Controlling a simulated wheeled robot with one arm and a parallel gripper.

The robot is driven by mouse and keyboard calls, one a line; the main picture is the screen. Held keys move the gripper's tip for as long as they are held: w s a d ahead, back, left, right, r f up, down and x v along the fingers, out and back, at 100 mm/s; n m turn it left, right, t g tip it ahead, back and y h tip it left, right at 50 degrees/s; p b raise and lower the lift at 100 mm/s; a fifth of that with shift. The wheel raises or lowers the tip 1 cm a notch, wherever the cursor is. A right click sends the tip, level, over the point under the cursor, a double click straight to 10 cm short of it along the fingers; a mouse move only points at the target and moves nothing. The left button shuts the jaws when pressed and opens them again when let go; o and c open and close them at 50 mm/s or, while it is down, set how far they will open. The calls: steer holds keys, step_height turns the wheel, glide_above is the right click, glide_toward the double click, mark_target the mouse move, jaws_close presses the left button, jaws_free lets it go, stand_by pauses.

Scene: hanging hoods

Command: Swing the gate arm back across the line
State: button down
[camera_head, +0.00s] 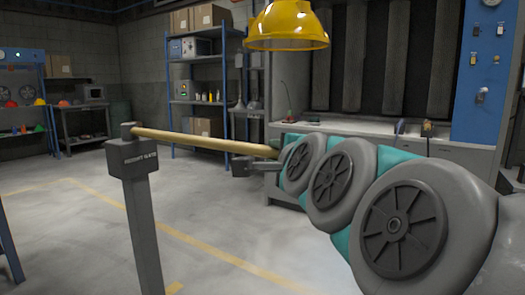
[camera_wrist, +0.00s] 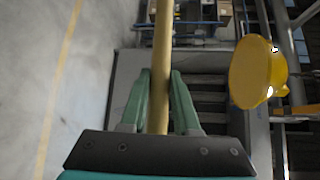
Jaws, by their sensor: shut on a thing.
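The gate arm (camera_head: 205,142) is a long tan bar. It runs roughly level from the top of a grey post (camera_head: 140,215) to my gripper in the head view. My gripper (camera_head: 262,166) is at the bar's right end, and my arm hides part of it there. In the wrist view the bar (camera_wrist: 162,60) passes between the two green fingers of my gripper (camera_wrist: 160,85), which are shut on it. A yellow line (camera_head: 195,241) runs along the floor behind the post; it also shows at the left of the wrist view (camera_wrist: 58,85).
A yellow hood (camera_head: 287,27) hangs above the bar's right end and shows at the right of the wrist view (camera_wrist: 252,72). A workbench (camera_head: 340,130) stands behind my arm. Blue shelving (camera_head: 200,95) stands at the back. The floor left of the post is mostly clear.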

steer(key=shift+d+r, duration=0.15)
steer(key=c, duration=1.1)
jaws_free()
steer(key=shift+o, duration=0.8)
steer(key=shift+d, duration=0.2)
steer(key=shift+o, duration=1.4)
steer(key=shift+a+f, duration=0.1)
steer(key=shift+f, duration=0.1)
steer(key=shift+s, duration=0.1)
steer(key=v, duration=0.7)
steer(key=shift+s+b, duration=0.35)
steer(key=shift+f, duration=0.1)
